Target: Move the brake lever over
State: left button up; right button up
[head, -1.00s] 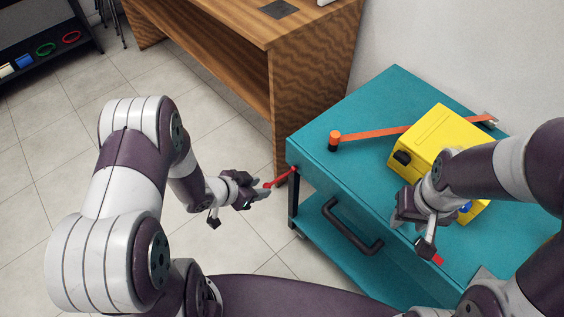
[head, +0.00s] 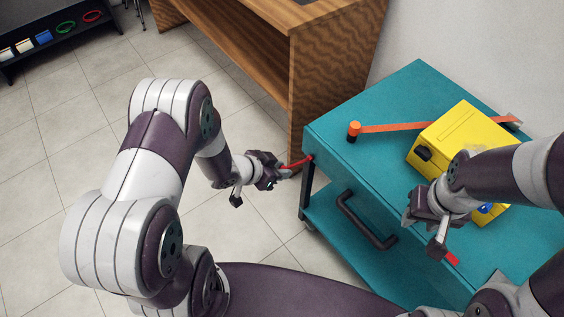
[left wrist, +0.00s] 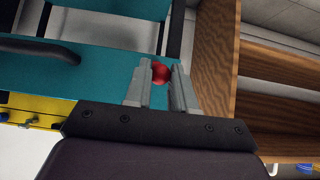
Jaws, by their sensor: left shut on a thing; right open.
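The red brake lever (head: 300,162) sticks out from the near left corner of the teal cart (head: 385,95). My left gripper (head: 284,172) is shut on the lever's outer end, beside that corner. In the left wrist view, the lever's round red end (left wrist: 160,72) sits between the fingertips (left wrist: 160,80); the rest of the lever is mostly hidden there. My right gripper (head: 430,222) is open and empty, over the cart's front edge beside the yellow box (head: 462,130). A second red piece (head: 452,258) shows below the right gripper at the cart's front.
A black handle (head: 365,222) is on the cart's front. A wooden desk (head: 335,75) stands close behind the left gripper.

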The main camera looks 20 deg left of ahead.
pick_arm(q)
jog(key=shift+w+d+r+p, duration=0.2)
jog(key=shift+r+p, duration=0.15)
jog(key=shift+r, duration=0.3)
jog(key=shift+w+d+r+p, duration=0.2)
jog(key=shift+w+r+p, duration=0.1)
jog(key=shift+r+p, duration=0.3)
jog(key=shift+w+d+r+p, duration=0.15)
jog(key=shift+w+r+p, duration=0.1)
jog(key=shift+r+p, duration=0.35)
jog(key=shift+w+d+r, duration=0.1)
jog(key=shift+w+d, duration=0.05)
jog(key=shift+r, duration=0.1)
jog(key=shift+w+d+r+p, duration=0.55)
jog(key=shift+w+r+p, duration=0.2)
jog(key=shift+p, duration=0.2)
jog(key=shift+w+d+r, duration=0.15)
jog(key=shift+w, duration=0.05)
